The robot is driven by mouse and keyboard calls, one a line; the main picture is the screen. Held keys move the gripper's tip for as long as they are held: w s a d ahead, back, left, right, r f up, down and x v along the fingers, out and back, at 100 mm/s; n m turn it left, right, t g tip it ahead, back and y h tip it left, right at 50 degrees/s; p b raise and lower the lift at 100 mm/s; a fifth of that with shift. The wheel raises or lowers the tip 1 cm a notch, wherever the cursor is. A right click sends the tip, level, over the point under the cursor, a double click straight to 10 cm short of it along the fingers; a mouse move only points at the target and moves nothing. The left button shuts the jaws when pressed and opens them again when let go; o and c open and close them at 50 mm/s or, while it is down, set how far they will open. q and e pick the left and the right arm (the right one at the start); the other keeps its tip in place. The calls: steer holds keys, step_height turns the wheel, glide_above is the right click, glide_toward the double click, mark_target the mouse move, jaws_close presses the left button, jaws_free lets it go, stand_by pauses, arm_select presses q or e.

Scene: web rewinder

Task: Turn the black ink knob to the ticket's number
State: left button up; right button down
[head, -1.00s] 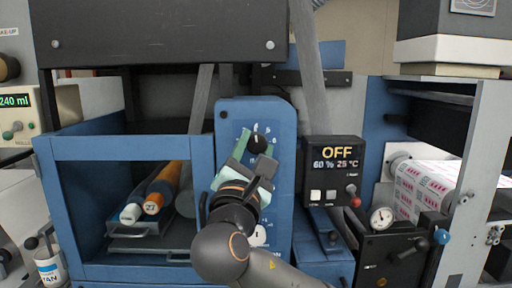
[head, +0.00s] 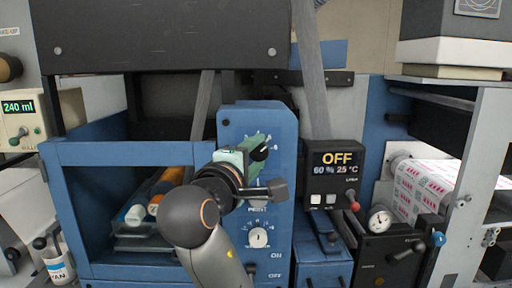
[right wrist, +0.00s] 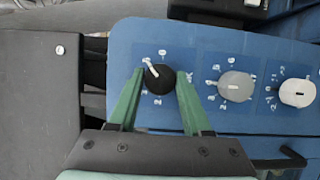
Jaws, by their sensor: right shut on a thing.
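The black ink knob (head: 261,151) sits high on the blue control panel (head: 283,125). In the right wrist view the knob (right wrist: 158,80) has a white pointer line toward the picture's upper left, and printed numbers ring it. My right gripper (right wrist: 160,75) has its green fingers on both sides of the knob and is shut on it. The numbers are too small to read surely. I see no ticket that I can make out. My left gripper is out of view.
A grey knob (right wrist: 236,86) and a white knob (right wrist: 297,93) follow in line on the panel; the white knob also shows in the head view (head: 258,237). A display box (head: 333,180) reading OFF stands to the right. An open blue bay with rollers lies left.

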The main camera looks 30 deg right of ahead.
steer(key=m+y+p, duration=0.1)
steer(key=m, duration=0.2)
steer(key=shift+r+g, duration=0.1)
steer(key=shift+g, duration=0.2)
steer(key=shift+m+y+p, duration=0.7)
steer(key=shift+m, duration=0.3)
steer(key=shift+c, duration=1.7)
jaws_free()
